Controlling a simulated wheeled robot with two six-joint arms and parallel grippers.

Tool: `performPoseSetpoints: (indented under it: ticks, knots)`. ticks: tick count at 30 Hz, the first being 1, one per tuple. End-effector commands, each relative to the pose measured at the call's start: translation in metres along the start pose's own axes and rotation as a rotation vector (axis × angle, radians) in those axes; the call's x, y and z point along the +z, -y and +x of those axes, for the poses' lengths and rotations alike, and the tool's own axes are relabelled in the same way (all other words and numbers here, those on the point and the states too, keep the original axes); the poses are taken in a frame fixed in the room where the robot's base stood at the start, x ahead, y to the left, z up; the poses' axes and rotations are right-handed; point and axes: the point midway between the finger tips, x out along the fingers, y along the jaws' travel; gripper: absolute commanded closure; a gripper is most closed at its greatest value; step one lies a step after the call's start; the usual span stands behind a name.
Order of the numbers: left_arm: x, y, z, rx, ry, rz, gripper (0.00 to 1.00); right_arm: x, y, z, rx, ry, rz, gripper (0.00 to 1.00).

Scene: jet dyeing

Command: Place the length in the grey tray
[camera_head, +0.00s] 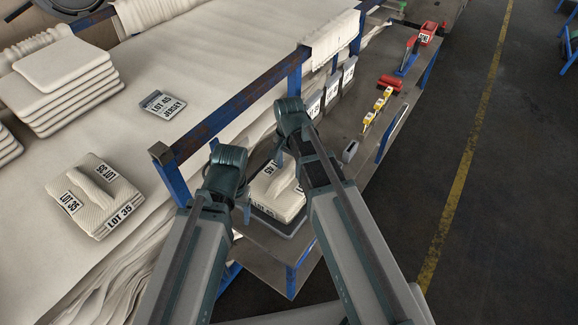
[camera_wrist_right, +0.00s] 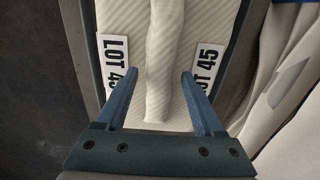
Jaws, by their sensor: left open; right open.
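A folded cream length with LOT 45 labels (camera_head: 283,205) lies in a dark grey tray (camera_head: 274,228) on the metal bench, partly hidden by my arms. In the right wrist view, the length (camera_wrist_right: 190,60) has a raised ridge down its middle and a label on each side. My right gripper (camera_wrist_right: 160,90) is open, its fingers on either side of the ridge with gaps. I cannot tell whether they touch the cloth. In the head view, my right gripper (camera_head: 279,155) is above the tray's far side. My left gripper (camera_head: 243,207) is open by the tray's left side, mostly hidden.
Another folded length with LOT 35 labels (camera_head: 95,195) lies on the cloth-covered table at left. A LOT 45 JERSEY card (camera_head: 162,105) and a folded stack (camera_head: 65,85) lie behind. A blue rail (camera_head: 230,105) separates table and bench. Several small yellow-and-white items (camera_head: 378,104) stand along the bench.

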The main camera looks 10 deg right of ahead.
Motion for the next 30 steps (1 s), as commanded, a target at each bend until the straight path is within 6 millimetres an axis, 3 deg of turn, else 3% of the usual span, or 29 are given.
performPoseSetpoints:
  ticks: [11,30]
  knots:
    - [0.001,0.002,-0.016,0.000,0.000,0.000,0.30,0.000,0.000,-0.016,0.000,0.000,0.000,0.31]
    - [0.006,0.010,-0.109,0.000,0.000,0.001,0.30,0.000,0.000,-0.110,0.000,0.000,0.000,0.31]
